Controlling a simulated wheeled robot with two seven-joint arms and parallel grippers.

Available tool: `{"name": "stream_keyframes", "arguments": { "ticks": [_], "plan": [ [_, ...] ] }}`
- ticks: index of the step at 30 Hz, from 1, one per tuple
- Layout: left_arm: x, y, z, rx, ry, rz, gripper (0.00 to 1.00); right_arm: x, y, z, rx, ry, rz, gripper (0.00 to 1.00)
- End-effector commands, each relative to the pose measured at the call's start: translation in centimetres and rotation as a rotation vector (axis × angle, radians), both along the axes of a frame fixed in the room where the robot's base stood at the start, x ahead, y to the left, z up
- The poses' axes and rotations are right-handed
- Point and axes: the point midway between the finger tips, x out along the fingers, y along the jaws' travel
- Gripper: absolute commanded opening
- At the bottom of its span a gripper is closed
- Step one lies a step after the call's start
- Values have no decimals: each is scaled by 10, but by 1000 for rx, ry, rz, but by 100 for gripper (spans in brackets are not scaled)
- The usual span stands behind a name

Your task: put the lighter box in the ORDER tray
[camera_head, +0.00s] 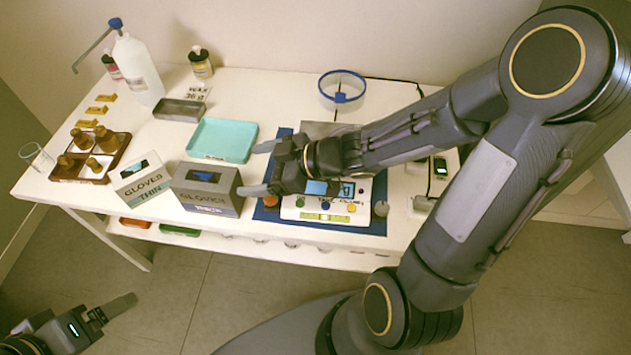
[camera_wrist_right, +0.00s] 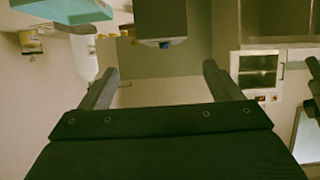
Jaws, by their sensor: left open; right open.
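A white glove box (camera_head: 142,179) with a green lower band stands on the table. In the right wrist view, a dark box (camera_wrist_right: 160,20) shows beyond the open fingers, and the teal tray (camera_wrist_right: 62,12) at top left. My left gripper (camera_head: 128,303) is open, below the table's front left.
A scale (camera_head: 325,207) on a blue mat sits under my right gripper.

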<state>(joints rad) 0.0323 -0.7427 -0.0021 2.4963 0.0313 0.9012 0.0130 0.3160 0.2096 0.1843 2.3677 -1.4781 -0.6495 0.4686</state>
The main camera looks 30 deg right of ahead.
Motion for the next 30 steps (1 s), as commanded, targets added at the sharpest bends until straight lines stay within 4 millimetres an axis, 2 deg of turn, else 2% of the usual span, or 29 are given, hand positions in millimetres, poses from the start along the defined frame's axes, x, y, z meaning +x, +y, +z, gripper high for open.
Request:
{"name": "stream_keyframes", "arguments": {
  "ticks": [2, 4, 7, 9, 11, 12, 14, 15, 18, 21, 24, 30],
  "plan": [
    [0, 0, 0, 0, 0, 0, 82, 8, -14, 5, -44, -10, -81, 85],
    [0, 0, 0, 0, 0, 0, 82, 17, -41, 14, -112, -9, -225, 85],
    [0, 0, 0, 0, 0, 0, 82, 14, -96, 30, -208, 45, -507, 85],
    [0, 0, 0, 0, 0, 0, 82, -8, -132, 38, -237, 140, -697, 85],
    [0, 0, 0, 0, 0, 0, 82, -37, -150, 40, -225, 252, -818, 85],
    [0, 0, 0, 0, 0, 0, 82, -57, -155, 39, -202, 335, -872, 85],
    [0, 0, 0, 0, 0, 0, 82, -88, -152, 37, -153, 459, -912, 85],
    [0, 0, 0, 0, 0, 0, 82, -107, -146, 36, -116, 537, -916, 85],
    [0, 0, 0, 0, 0, 0, 82, -143, -125, 35, -27, 686, -875, 85],
    [0, 0, 0, 0, 0, 0, 82, -165, -108, 37, 28, 772, -822, 85],
    [0, 0, 0, 0, 0, 0, 82, -174, -100, 38, 50, 808, -794, 85],
    [0, 0, 0, 0, 0, 0, 82, -175, -99, 38, 51, 813, -792, 85]
  ]
}}
